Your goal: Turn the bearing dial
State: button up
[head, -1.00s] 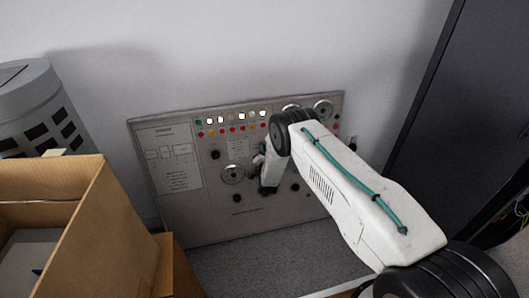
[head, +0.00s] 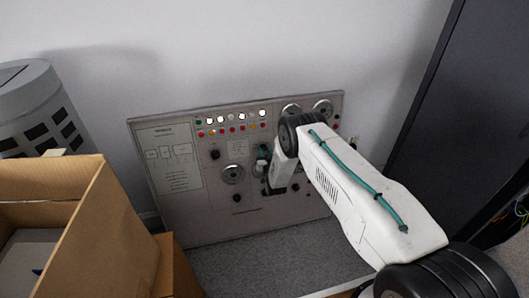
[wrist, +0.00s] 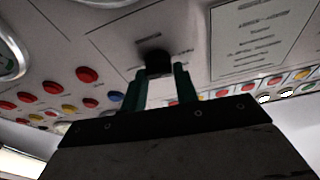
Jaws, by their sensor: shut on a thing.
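A grey control panel (head: 190,225) leans against the wall and carries several dials, black knobs and coloured buttons. The labels are too small or blurred to read, so I cannot tell which knob is the bearing dial. My wrist and arm hide part of the panel's right side.
An open cardboard box (head: 125,225) stands at the front left. A grey bin (head: 42,115) is behind it. A dark cabinet (head: 440,110) stands at the right. Rows of coloured buttons (wrist: 88,74) lie near the held knob. Grey floor (head: 245,262) shows in front of the panel.

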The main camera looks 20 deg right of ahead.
jog(key=shift+n+y, duration=0.3)
jog(key=shift+n, duration=0.4)
jog(key=o, duration=1)
jog(key=shift+c, duration=0.2)
jog(key=s, duration=0.7)
jog(key=shift+s+f, duration=0.3)
jog(key=shift+s, duration=0.1)
